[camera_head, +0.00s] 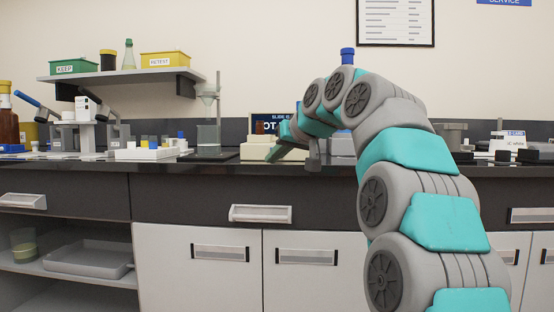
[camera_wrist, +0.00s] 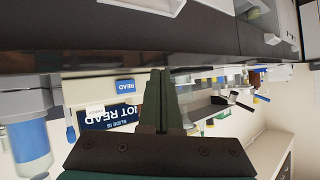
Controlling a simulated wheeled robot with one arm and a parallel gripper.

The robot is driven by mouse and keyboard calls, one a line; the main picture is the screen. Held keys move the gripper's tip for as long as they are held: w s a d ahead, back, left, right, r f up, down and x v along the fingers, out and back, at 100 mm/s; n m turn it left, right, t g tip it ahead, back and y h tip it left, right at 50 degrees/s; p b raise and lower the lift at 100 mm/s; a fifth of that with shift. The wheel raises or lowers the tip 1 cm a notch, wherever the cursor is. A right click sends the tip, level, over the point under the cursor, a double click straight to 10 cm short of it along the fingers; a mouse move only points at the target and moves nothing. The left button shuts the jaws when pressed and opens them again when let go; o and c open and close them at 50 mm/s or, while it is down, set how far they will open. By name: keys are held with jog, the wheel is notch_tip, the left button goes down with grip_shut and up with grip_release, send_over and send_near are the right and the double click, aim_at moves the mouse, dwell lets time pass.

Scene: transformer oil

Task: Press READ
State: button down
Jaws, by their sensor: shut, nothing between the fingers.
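A blue READ label or button (camera_wrist: 125,86) shows in the wrist view on a pale device, just left of my fingers. A dark blue display reading "SLIDE IS NOT READ" (camera_wrist: 108,115) appears upside down below it in that picture. In the head view the display (camera_head: 262,124) stands at the back of the bench, partly hidden by my arm. A cream device (camera_head: 255,150) sits on the bench in front of it. My gripper (camera_head: 274,154) points down-left beside this device; its shut, empty fingers also show in the wrist view (camera_wrist: 160,72). Contact with the device cannot be told.
Left of the device, a glass vessel under a funnel stand (camera_head: 208,130) and a white tray with small bottles (camera_head: 147,152) stand on the dark bench. Drawer handles (camera_head: 260,214) project from its front. A shelf (camera_head: 125,74) hangs above left.

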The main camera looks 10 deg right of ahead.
aim_at(279, 163)
jog(key=shift+w+r+t, duration=0.1)
jog(key=shift+r+t, duration=0.15)
jog(key=shift+t, duration=0.05)
jog(key=shift+w, duration=0.1)
jog(key=w+p, duration=0.1)
jog(key=w, duration=0.1)
jog(key=w+d+p, duration=0.1)
jog(key=w+p, duration=0.1)
jog(key=w, duration=0.1)
jog(key=w+p, duration=0.1)
jog(key=w, duration=0.1)
jog(key=shift+w+d+r+p, duration=0.15)
jog(key=shift+w+d+p, duration=0.15)
jog(key=shift+d+p, duration=0.1)
jog(key=shift+w+d+f, duration=0.1)
jog(key=shift+w+f, duration=0.1)
jog(key=shift+w, duration=0.2)
jog(key=shift+w+r+p, duration=0.1)
jog(key=shift+w+p, duration=0.05)
jog(key=shift+p, duration=0.2)
dwell(1.3)
jog(key=shift+w+d, duration=0.15)
jog(key=shift+w, duration=0.1)
